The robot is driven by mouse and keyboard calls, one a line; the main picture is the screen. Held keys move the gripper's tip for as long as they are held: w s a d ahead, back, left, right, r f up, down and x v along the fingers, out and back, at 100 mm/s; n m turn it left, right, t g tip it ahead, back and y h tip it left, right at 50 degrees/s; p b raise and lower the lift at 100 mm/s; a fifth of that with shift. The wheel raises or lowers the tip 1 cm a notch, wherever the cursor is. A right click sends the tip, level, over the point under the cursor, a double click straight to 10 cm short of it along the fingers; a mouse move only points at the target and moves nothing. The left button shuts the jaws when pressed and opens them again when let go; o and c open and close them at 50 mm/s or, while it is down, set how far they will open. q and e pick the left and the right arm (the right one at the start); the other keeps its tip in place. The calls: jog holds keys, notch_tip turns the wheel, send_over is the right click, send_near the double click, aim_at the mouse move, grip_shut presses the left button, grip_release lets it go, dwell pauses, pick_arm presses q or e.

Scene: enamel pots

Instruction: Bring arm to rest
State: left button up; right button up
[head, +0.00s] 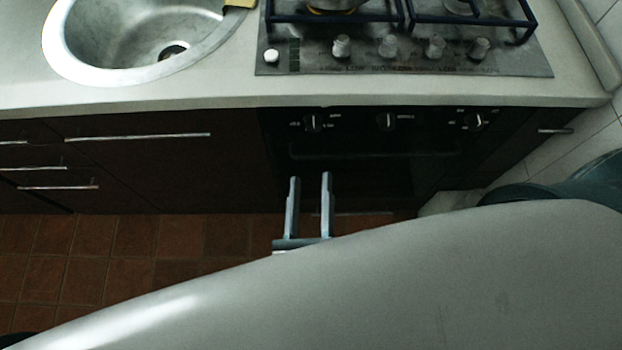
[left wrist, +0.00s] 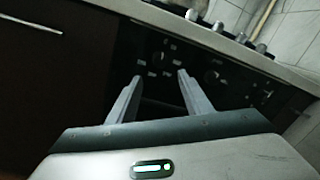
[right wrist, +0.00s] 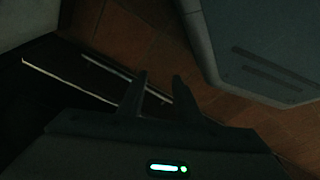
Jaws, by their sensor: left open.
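My left gripper (head: 311,176) is open and empty in the head view, its two fingers apart in front of the dark oven front. The left wrist view shows the same open fingers (left wrist: 159,76) pointing toward the oven's knob panel, with nothing between them. My right gripper (right wrist: 160,76) shows only in the right wrist view, which is dark. Its fingers stand apart with nothing seen between them, over the floor and near long metal handles.
A pale countertop (head: 170,98) holds a round steel sink (head: 110,45) and a gas hob (head: 520,62). Below are dark drawers (head: 150,165) and the oven (head: 350,180). Red-brown floor tiles (head: 110,240) are clear at lower left. A tiled wall (head: 575,155) stands at right.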

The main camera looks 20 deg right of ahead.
dwell(0.5)
pick_arm(q)
jog(key=w+a+f+n+g+y+p, duration=0.15)
jog(key=a+f+n, duration=0.25)
jog(key=f, duration=0.5)
jog(key=w+a+f+n+g+y, duration=0.1)
jog(key=a+f+n+g, duration=0.3)
jog(key=f, duration=0.4)
jog(key=w+a+f+n+g+y+p, duration=0.1)
jog(key=a+f+n, duration=0.35)
jog(key=f, duration=0.45)
jog(key=s+a+f+n+g+p, duration=0.1)
jog(key=s+a+f+n+g, duration=0.1)
jog(key=a+f+n, duration=0.5)
jog(key=s+a+f+n+g+y+p, duration=0.1)
jog(key=s+a+f+n+g, duration=0.2)
jog(key=s+a+f+n, duration=0.2)
jog(key=a+f+n, duration=0.3)
jog(key=f+n, duration=0.1)
jog(key=n, duration=0.3)
jog(key=shift+s+f+n, duration=0.3)
jog(key=shift+f+n, duration=0.05)
jog(key=shift+f, duration=0.05)
pick_arm(e)
jog(key=w+a+t, duration=0.2)
jog(key=a, duration=0.1)
jog(key=shift+w+a+f+t+y, duration=0.1)
jog(key=shift+w+t+y, duration=0.15)
jog(key=shift+t+y, duration=0.15)
